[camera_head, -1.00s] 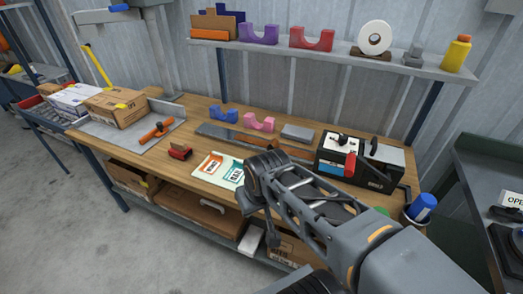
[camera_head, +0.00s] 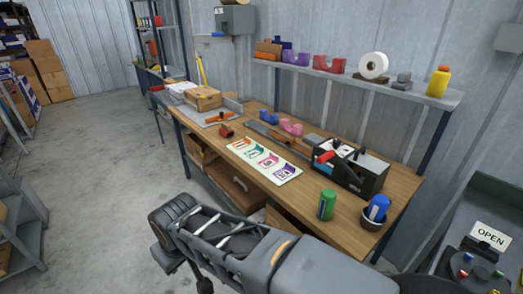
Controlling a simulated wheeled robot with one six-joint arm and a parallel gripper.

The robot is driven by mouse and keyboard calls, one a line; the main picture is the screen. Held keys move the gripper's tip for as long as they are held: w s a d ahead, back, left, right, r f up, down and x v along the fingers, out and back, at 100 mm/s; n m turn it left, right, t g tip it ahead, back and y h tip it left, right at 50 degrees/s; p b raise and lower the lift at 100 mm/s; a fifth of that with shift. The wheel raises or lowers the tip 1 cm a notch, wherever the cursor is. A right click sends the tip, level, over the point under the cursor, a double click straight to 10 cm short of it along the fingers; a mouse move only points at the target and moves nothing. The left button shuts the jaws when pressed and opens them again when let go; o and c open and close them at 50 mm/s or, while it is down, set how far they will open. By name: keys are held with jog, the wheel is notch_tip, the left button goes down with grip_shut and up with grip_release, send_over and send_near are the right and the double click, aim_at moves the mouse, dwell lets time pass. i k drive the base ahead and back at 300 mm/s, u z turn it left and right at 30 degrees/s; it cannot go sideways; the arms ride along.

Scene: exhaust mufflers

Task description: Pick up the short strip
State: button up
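Flat narrow strips lie along the back half of the wooden workbench (camera_head: 395,190). A grey strip (camera_head: 257,128) lies in front of the blue and pink holders, and a reddish-brown piece (camera_head: 277,136) is beside it at its right end. I cannot tell for sure which one is the short strip. My arm crosses the bottom of the view, in front of the bench and apart from the strips. My gripper's fingers do not show.
A black machine with a red handle (camera_head: 350,168) stands right of the strips. A green can (camera_head: 327,205) and a blue-lidded container (camera_head: 377,208) are near the front right. A colourful card (camera_head: 264,160) lies in front. Floor at left is clear.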

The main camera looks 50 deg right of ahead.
aim_at(293, 142)
jog(key=u, duration=0.1)
jog(key=i, duration=0.95)
jog(key=z, duration=0.45)
jog(key=i, duration=1.5)
jog(key=z, duration=1.8)
jog(key=i, duration=0.9)
jog(key=z, duration=1)
